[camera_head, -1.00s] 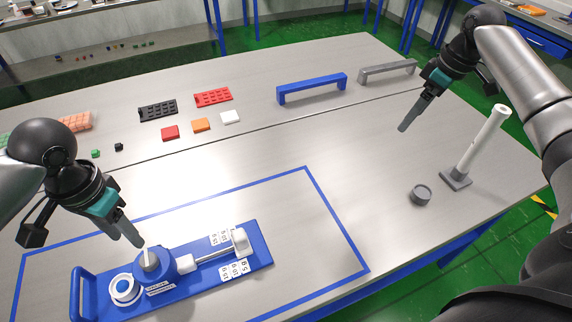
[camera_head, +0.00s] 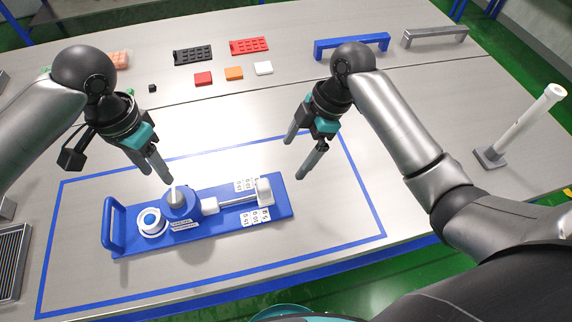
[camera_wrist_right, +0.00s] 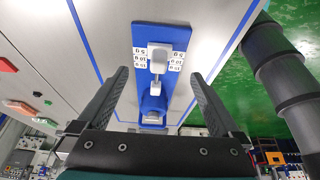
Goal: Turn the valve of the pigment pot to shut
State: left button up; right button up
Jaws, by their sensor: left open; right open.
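The pigment pot (camera_head: 181,208) is a blue round body on a blue base board (camera_head: 228,205) with a handle at its left end. A pale upright valve handle (camera_head: 173,192) stands on top of the pot. My left gripper (camera_head: 158,178) is open, its fingertips just above and beside the valve handle; I cannot tell whether they touch it. My right gripper (camera_head: 294,160) is open and empty, above the table right of the board's plunger block (camera_head: 265,191). In the right wrist view the board (camera_wrist_right: 177,37) lies beyond the open fingers.
Number cards (camera_head: 254,217) lie beside the rod. Blue tape (camera_head: 361,185) frames the area. Coloured blocks (camera_head: 234,73), trays and a blue bracket (camera_head: 352,43) are behind; a white post (camera_head: 525,125) stands right.

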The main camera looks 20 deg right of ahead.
aim_at(174, 196)
jog(key=x, duration=1.4)
jog(key=shift+f, duration=0.25)
grip_shut()
dwell(0.4)
pick_arm(q)
jog(key=o, duration=0.4)
notch_tip(174, 196, down, 10)
jog(key=n, duration=0.4)
jog(key=shift+n, duration=0.3)
